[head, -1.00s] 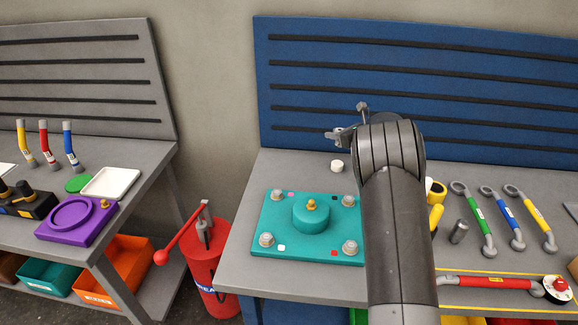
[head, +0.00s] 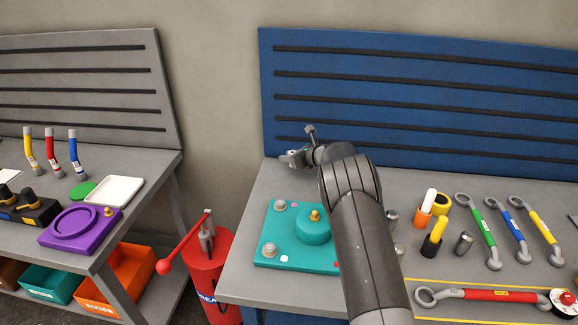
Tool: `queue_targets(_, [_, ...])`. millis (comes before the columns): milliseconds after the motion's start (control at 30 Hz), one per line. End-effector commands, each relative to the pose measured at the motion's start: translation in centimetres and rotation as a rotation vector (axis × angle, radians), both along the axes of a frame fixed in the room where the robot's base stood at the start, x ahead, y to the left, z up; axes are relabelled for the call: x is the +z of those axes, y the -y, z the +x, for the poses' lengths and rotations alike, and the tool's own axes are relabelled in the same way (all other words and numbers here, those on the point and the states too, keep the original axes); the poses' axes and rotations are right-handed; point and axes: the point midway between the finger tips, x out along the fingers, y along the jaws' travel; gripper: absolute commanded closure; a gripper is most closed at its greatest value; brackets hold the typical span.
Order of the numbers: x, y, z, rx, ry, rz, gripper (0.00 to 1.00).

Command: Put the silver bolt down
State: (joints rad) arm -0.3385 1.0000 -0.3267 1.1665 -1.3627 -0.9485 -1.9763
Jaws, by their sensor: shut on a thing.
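My gripper (head: 296,158) is at the end of my raised arm, above the back left of the right-hand bench (head: 238,280). It points left and is shut on a small silver piece, taken as the silver bolt, whose outline blends with the grey fingers. Below it is the teal plate (head: 300,262), with a round teal boss (head: 313,232) topped by a brass knob. Silver bolts stand at its back left (head: 280,205) and front left (head: 269,250). My arm covers the plate's right side.
A red-handled tool (head: 498,295) lies in front. A red cylinder with a lever (head: 207,270) stands between the benches.

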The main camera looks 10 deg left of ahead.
Motion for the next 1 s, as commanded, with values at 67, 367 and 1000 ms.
queue_targets(67, [-0.6,-0.1,0.0,0.0,-0.001,0.0,1.0])
queue_targets(367, [-3.9,0.0,0.0,-0.001,0.001,-0.001,1.0])
queue_targets(1000, [-4.3,0.0,0.0,-0.001,0.001,-0.001,0.51])
